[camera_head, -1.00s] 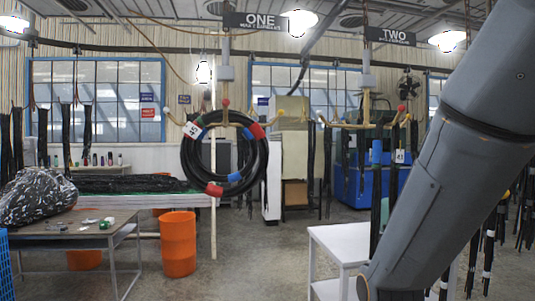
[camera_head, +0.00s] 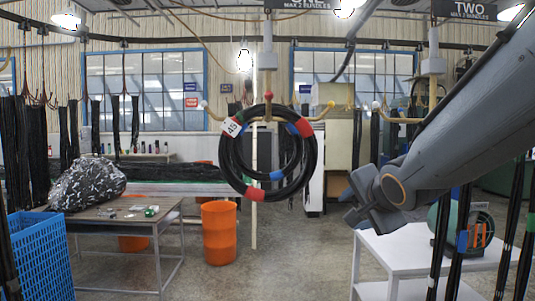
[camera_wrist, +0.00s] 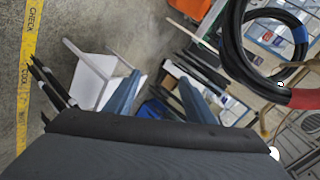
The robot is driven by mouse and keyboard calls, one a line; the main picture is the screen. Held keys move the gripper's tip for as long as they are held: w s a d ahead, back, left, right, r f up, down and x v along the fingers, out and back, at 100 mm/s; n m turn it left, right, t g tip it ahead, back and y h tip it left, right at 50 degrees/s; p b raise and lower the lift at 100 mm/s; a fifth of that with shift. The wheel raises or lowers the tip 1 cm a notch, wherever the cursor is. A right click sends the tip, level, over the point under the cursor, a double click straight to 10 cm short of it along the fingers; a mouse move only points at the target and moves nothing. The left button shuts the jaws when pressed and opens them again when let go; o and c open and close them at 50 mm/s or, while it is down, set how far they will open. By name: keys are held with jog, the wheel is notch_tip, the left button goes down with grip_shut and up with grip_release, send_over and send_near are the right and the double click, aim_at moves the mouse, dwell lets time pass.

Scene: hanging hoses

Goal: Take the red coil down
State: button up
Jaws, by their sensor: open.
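A black hose coil (camera_head: 229,175) with red and blue bands and a white tag reading 45 hangs from a hooked hanger (camera_head: 268,113) left of centre. In the wrist view the coil (camera_wrist: 231,45) curves through the upper right, with a red band (camera_wrist: 305,98) and a blue band at the edge. My gripper (camera_head: 352,202) is right of the coil and apart from it in the head view. Its two grey-blue fingers (camera_wrist: 158,94) are spread and empty in the wrist view. How far the gripper is from the coil in depth is unclear.
A white table (camera_head: 400,245) stands below my arm. More dark hoses (camera_head: 460,225) hang at the right. An orange bin (camera_head: 219,235), a grey table (camera_head: 110,218) with a speckled bag, and a blue crate (camera_head: 42,255) are at the left. Floor below the coil looks clear.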

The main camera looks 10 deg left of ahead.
jog(key=a+r+m+t+y, duration=0.25)
jog(key=a+r, duration=0.35)
jog(key=r, duration=0.6)
jog(key=m+y+p, duration=0.2)
jog(key=y, duration=0.2)
send_near(286, 112)
jog(key=a, duration=0.1)
jog(key=shift+t, duration=0.35)
jog(key=shift+d+f+p+x, duration=0.15)
jog(key=shift+p+x, duration=0.25)
jog(key=shift+x, duration=1.75)
jog(key=shift+d+f+p+x, duration=0.15)
jog(key=shift+p+x, duration=0.25)
jog(key=shift+x, duration=1.75)
jog(key=shift+w, duration=0.1)
grip_shut()
jog(key=shift+f, duration=0.1)
